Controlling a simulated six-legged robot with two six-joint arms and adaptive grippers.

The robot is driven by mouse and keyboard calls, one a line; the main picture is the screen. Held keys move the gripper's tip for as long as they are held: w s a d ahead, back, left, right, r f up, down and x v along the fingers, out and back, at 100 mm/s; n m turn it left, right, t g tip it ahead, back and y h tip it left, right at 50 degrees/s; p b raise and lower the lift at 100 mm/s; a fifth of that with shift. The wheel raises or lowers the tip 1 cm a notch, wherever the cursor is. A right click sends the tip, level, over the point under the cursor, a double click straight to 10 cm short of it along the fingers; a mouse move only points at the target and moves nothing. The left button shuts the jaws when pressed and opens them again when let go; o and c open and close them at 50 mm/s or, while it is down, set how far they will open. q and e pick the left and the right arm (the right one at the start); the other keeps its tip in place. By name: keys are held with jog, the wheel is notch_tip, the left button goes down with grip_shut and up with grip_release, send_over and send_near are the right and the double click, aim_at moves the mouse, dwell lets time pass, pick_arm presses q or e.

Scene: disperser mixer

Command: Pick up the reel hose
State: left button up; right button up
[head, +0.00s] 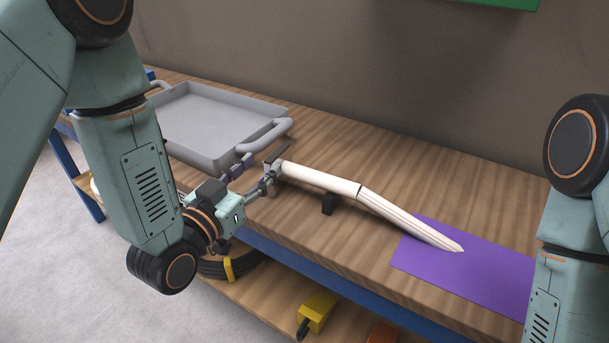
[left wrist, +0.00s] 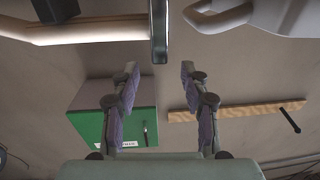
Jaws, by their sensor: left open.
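A long, pale, bent tapered piece (head: 320,177) with a dark ring lies on the workbench, propped on a small black block (head: 328,204). Its pointed end rests over a purple mat (head: 470,272). A flat grey plate (head: 277,155) stands at its left end. A black coil with a yellow band (head: 228,268) lies under the bench edge. I cannot tell for certain which is the reel hose. My left gripper (head: 257,172) is open near the plate. In the left wrist view, its fingers (left wrist: 160,68) are apart with nothing between them; the plate (left wrist: 160,32) is just beyond. My right gripper is out of view.
A grey tray (head: 215,112) with raised handles stands behind my left gripper. The lower shelf (head: 262,302) carries a yellow item (head: 317,312). A green box (left wrist: 90,125) is on the wall. The bench behind the pale piece is clear.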

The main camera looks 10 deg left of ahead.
aim_at(267, 165)
pick_arm(q)
jog(key=x, duration=0.4)
jog(key=shift+f+b, duration=0.4)
jog(key=shift+w, duration=0.35)
jog(key=shift+w+d+r, duration=0.15)
jog(key=shift+w+d, duration=0.2)
jog(key=shift+d, duration=0.05)
jog(key=shift+a, duration=0.15)
jog(key=shift+c, duration=1.3)
grip_shut()
